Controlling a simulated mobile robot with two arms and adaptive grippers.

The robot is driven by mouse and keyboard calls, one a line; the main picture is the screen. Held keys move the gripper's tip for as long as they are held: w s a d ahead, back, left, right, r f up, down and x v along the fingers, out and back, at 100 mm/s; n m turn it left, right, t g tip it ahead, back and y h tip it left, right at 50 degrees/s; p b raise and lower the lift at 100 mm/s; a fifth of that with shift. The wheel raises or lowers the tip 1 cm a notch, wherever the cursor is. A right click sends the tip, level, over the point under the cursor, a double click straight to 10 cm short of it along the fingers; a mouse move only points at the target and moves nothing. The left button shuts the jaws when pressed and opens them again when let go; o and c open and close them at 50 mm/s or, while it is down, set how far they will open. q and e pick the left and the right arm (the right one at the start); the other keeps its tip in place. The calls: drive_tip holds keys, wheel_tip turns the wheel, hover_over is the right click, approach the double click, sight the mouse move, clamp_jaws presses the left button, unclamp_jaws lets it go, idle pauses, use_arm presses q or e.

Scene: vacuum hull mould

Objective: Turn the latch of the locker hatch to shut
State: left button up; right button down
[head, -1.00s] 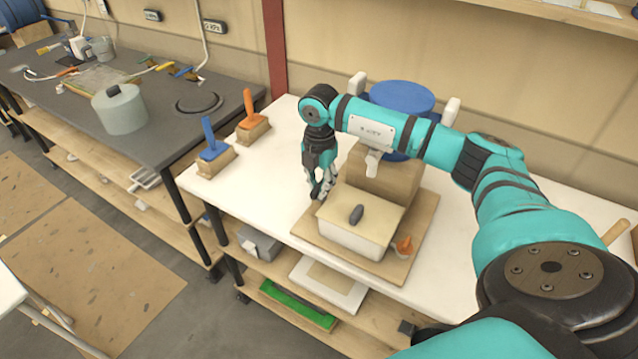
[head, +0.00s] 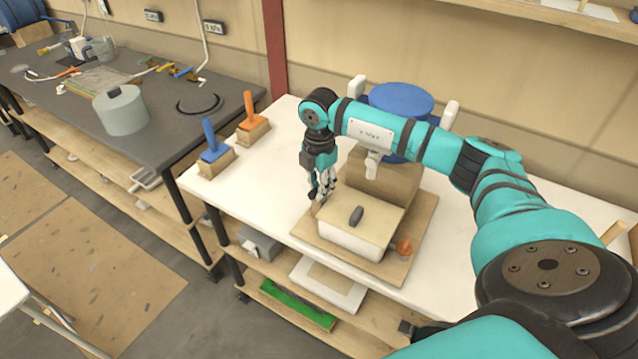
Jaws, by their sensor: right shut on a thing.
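A cream box-shaped hatch (head: 362,238) sits on a wooden board (head: 310,230) on the white table. A dark oval knob (head: 356,215), which looks like the latch, lies on its top, slanted and apart from the gripper. My right gripper (head: 319,194) points down at the far left corner of the cream box. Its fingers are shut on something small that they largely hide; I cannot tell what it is. My left gripper is out of view.
A tan block (head: 385,178) and a blue round container (head: 402,97) stand behind the box. A small orange piece (head: 404,246) is at its front right corner. Blue-handled (head: 214,156) and orange-handled (head: 252,124) brushes stand left.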

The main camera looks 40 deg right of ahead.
drive_tip(key=shift+s+a+m+p, duration=0.1)
drive_tip(key=shift+m+p, duration=0.35)
drive_tip(key=shift+m, duration=0.95)
drive_tip(key=shift+m+p, duration=0.7)
drive_tip(key=shift+m, duration=0.3)
drive_tip(key=shift+f+m, duration=0.1)
drive_tip(key=shift+m, duration=0.3)
